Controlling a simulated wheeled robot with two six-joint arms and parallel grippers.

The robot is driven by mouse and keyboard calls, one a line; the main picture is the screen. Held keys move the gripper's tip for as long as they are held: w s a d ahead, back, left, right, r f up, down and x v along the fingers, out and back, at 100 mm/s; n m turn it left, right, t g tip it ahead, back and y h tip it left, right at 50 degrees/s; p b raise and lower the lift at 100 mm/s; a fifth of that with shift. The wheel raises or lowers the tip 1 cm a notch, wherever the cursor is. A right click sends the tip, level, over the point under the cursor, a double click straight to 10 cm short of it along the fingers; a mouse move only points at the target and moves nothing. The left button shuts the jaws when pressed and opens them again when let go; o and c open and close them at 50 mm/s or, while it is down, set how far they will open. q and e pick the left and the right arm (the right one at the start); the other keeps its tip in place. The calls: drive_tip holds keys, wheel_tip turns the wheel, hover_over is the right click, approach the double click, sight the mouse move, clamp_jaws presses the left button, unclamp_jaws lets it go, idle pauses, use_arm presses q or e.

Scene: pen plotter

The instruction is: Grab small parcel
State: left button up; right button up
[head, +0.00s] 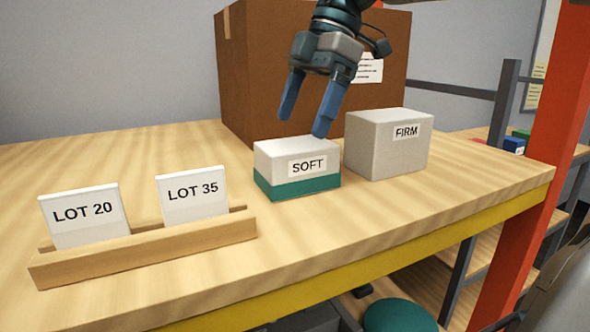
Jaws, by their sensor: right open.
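A small white block with a teal lower layer and a SOFT label (297,168) sits on the wooden table. A light grey block labelled FIRM (388,145) stands to its right, a little apart. A large brown cardboard box (262,75) stands behind both. Which one is the small parcel cannot be told from labels. My right gripper (304,119) points down with its blue fingers apart and nothing between them. It shows just above the back of the SOFT block; contact cannot be told. My left gripper is not in view.
A wooden rack (150,254) with LOT 20 (85,215) and LOT 35 (192,196) cards stands at the front left. The yellow-edged table (390,215) ends at the front right, near an orange post (545,150). The table's left back is clear.

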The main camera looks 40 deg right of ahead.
sight(299, 143)
drive_tip(key=shift+w+a+f, duration=0.15)
drive_tip(key=shift+w+f, duration=0.1)
drive_tip(key=shift+f, duration=0.3)
wheel_tip(299, 143, down, 3)
drive_tip(key=b, duration=0.4)
drive_tip(key=shift+s+f, duration=0.1)
drive_tip(key=shift+f, duration=0.1)
drive_tip(key=shift+a+f, duration=0.3)
drive_tip(key=shift+f, duration=0.35)
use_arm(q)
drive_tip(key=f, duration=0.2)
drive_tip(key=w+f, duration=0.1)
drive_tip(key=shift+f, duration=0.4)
use_arm(e)
drive_tip(key=shift+w+a+f, duration=0.1)
drive_tip(key=shift+w+f, duration=0.05)
drive_tip(key=shift+w, duration=0.05)
drive_tip(key=shift+s, duration=0.1)
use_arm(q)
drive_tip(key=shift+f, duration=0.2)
use_arm(e)
drive_tip(key=shift+f, duration=0.25)
drive_tip(key=c, duration=1.3)
drive_tip(key=shift+o, duration=0.2)
drive_tip(key=shift+r, duration=0.1)
